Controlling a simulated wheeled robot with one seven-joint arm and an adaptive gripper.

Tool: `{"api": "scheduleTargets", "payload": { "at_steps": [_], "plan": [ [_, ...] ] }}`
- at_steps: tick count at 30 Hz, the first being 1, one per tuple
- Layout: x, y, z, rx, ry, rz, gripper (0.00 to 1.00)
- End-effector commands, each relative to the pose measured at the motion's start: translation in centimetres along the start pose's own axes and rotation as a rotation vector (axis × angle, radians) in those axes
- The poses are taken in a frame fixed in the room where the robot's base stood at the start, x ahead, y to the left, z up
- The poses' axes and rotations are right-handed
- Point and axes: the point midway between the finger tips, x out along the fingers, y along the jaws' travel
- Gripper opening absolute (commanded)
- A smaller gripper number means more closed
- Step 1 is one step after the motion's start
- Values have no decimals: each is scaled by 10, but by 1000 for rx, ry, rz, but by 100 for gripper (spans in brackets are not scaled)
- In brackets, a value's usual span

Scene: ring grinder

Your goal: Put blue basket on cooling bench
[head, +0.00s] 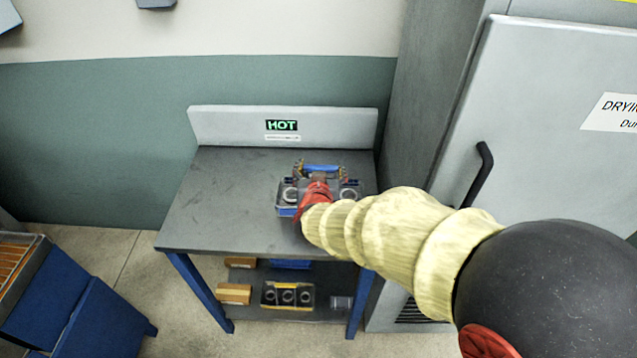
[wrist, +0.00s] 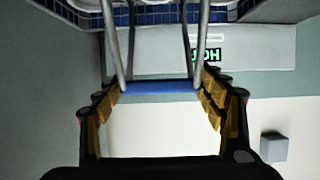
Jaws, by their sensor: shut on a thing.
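The blue basket (head: 285,204) is at the right part of the bench top, with grey rings inside and a blue handle (head: 321,168) above. My gripper (head: 321,172) is over it and shut on that handle. In the wrist view my gripper (wrist: 162,90) has its fingers at both ends of the blue bar, and the basket's blue rim (wrist: 160,18) shows at the top edge. The cooling bench (head: 220,190) has a dark grey top and a back panel with a HOT sign. My arm hides part of the basket. I cannot tell whether its bottom touches the top.
A lower shelf (head: 250,311) holds a yellow-edged basket (head: 287,295) with rings, wooden blocks (head: 234,293) and a blue item. A grey drying cabinet (head: 540,120) with a black handle stands close on the right. The left of the bench top is clear.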

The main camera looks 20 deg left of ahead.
Motion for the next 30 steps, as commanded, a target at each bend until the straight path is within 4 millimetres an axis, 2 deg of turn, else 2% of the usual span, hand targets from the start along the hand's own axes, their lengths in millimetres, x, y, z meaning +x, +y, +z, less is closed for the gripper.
{"api": "scheduleTargets", "payload": {
  "at_steps": [8, 15, 27, 28, 30],
  "plan": [
    [14, -5, 6, 1, 5, 0, 16],
    [27, -6, 34, 1, 3, 0, 16],
    [28, -6, 37, 2, 5, -1, 16],
    [28, -6, 39, 0, 1, 0, 71],
    [28, -6, 39, 0, 1, -1, 75]
  ]
}}
